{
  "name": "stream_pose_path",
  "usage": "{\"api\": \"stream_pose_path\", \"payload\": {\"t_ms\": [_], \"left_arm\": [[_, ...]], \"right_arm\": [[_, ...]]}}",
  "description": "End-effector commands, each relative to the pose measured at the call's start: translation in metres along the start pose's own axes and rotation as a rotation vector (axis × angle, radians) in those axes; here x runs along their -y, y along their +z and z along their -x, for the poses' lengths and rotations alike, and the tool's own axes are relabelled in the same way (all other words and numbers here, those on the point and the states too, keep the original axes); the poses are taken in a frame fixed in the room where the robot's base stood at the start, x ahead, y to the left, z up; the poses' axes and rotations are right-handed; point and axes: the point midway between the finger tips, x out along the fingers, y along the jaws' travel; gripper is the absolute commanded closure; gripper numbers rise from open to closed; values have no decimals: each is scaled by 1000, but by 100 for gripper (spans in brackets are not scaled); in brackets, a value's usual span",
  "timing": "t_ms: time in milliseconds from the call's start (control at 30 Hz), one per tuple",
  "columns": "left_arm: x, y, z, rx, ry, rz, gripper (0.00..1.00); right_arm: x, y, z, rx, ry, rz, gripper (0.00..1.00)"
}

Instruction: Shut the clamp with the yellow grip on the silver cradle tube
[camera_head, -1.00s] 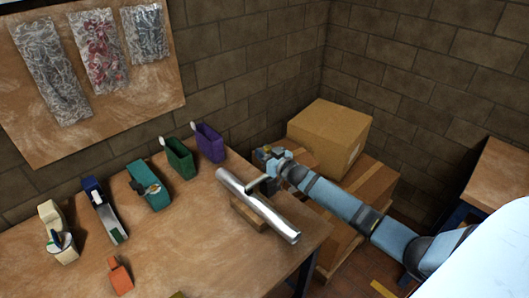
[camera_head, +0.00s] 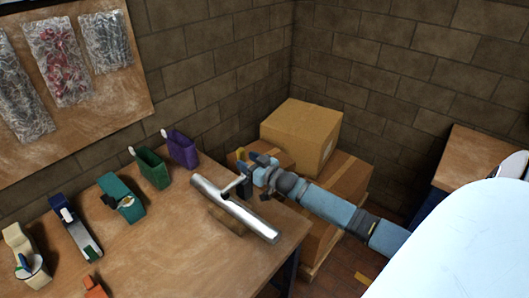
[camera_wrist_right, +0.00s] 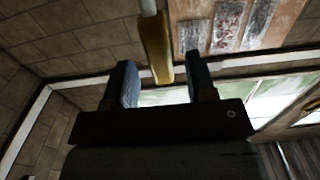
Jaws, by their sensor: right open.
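The silver cradle tube (camera_head: 248,217) lies slanted on a wooden support near the bench's right end. A grey clamp arm (camera_head: 232,187) rises from the tube towards its yellow grip (camera_head: 241,155), which stands up beyond the tube. My right gripper (camera_head: 255,165) is just right of the grip. In the right wrist view the yellow grip (camera_wrist_right: 157,48) hangs from a pale rod, lined up with the gap between the two open fingers of my right gripper (camera_wrist_right: 160,62). I see no finger pressed on it; its depth between them is unclear. My left gripper is out of view.
Cardboard boxes (camera_head: 301,135) stand behind my right arm. A brick wall closes the back.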

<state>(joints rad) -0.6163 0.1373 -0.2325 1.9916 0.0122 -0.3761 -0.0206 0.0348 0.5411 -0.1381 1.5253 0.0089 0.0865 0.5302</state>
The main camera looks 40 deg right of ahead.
Motion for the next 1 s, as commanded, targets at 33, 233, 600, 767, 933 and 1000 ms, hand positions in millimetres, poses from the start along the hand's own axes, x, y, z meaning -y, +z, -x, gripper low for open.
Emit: {"api": "stream_pose_path", "payload": {"t_ms": [33,233,600,767,933,1000], "left_arm": [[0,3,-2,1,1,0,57],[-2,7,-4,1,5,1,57],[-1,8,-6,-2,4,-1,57],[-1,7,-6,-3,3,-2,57],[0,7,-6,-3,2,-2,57],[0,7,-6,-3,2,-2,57]], "right_arm": [[0,3,14,3,-1,0,49],[0,2,55,1,-1,0,49],[0,0,87,-1,0,0,49],[0,0,87,-1,0,0,49],[0,0,87,-1,0,0,49],[0,0,87,-1,0,0,49]]}}
